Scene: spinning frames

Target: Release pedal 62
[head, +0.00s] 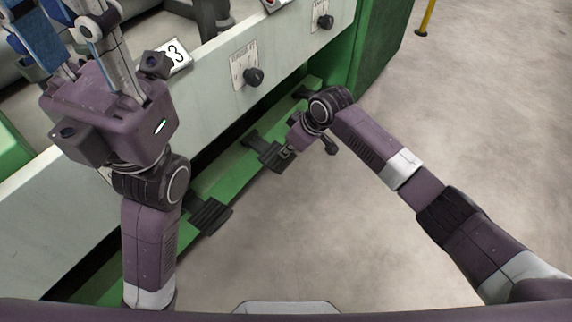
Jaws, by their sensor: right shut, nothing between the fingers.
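Black foot pedals stick out from the green rail (190,200) low along the machine. The near pedal (210,215) is clear of both grippers. The middle pedal (266,150) has my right gripper (286,153) at its right side; the fingers are shut and empty, and I cannot tell if they touch it. No pedal number is readable here, so I cannot tell which one is 62. My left gripper (92,25) is high at the upper left, beside the machine front. Its fingertips are not clearly seen.
The pale machine panel (215,85) carries black knobs (253,76) with dial plates. A number plate (176,54) shows a 3, partly hidden. A green end cabinet (385,55) and a yellow post (427,18) stand beyond. The grey floor on the right is open.

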